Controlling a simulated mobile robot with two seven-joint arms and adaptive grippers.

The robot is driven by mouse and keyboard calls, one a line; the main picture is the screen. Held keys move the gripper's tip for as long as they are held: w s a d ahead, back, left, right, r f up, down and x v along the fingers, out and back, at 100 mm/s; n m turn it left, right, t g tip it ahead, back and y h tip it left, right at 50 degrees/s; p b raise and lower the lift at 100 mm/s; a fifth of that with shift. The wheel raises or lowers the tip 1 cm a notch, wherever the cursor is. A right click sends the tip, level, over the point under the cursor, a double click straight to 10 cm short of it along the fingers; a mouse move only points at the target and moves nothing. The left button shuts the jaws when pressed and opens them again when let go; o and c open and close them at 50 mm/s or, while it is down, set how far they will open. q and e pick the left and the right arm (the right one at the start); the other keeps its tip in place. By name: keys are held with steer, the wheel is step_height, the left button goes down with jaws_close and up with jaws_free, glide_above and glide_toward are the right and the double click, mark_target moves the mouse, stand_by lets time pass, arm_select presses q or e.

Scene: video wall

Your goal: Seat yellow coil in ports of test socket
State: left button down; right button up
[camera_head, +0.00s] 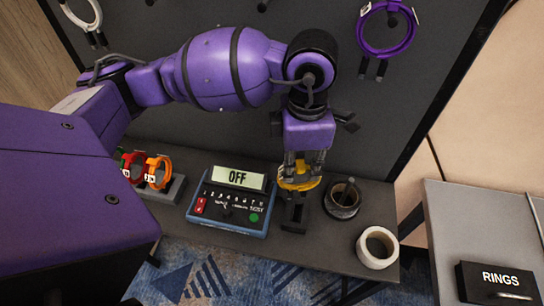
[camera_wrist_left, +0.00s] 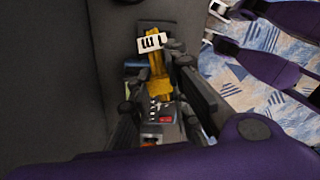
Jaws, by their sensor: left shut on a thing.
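My left gripper (camera_head: 300,172) points down over the table and is shut on the yellow coil (camera_head: 297,184). The coil also shows in the wrist view (camera_wrist_left: 158,88), between the fingers (camera_wrist_left: 160,95), with a white label at its far end. The black test socket (camera_head: 294,216) stands on the table directly below the coil in the head view. Whether the coil's plugs touch the socket's ports cannot be told, as the gripper and coil hide that spot. My right gripper is not clearly shown in either view.
A tester (camera_head: 228,211) reading OFF stands just left of the socket. A rack (camera_head: 172,190) with red and orange coils is farther left. A dark pot (camera_head: 342,199) and a white tape roll (camera_head: 363,254) stand to the right. A purple coil (camera_head: 364,38) hangs on the dark panel.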

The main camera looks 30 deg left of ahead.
mark_target(301, 185)
arm_select(q)
steer(key=n, duration=0.7)
steer(key=shift+w+d+r, duration=0.1)
steer(key=shift+w+d, duration=0.1)
steer(key=n, duration=0.3)
steer(key=shift+w+n, duration=0.15)
steer(key=shift+n, duration=0.25)
steer(key=n, duration=0.3)
steer(key=shift+w+n, duration=0.1)
steer(key=shift+n, duration=0.3)
steer(key=shift+f+b, duration=0.35)
steer(key=shift+f, duration=0.6)
step_height(301, 185, down, 2)
steer(key=shift+d+f+b, duration=0.1)
steer(key=shift+f+b, duration=0.15)
steer(key=shift+b, duration=0.5)
steer(key=shift+f+b, duration=0.3)
steer(key=shift+f, duration=0.65)
arm_select(e)
steer(key=shift+s+d+f, duration=0.1)
steer(key=shift+f, duration=0.6)
steer(key=shift+s+d+f, duration=0.1)
steer(key=shift+f, duration=0.6)
steer(key=shift+s+f, duration=0.15)
steer(key=shift+s, duration=0.1)
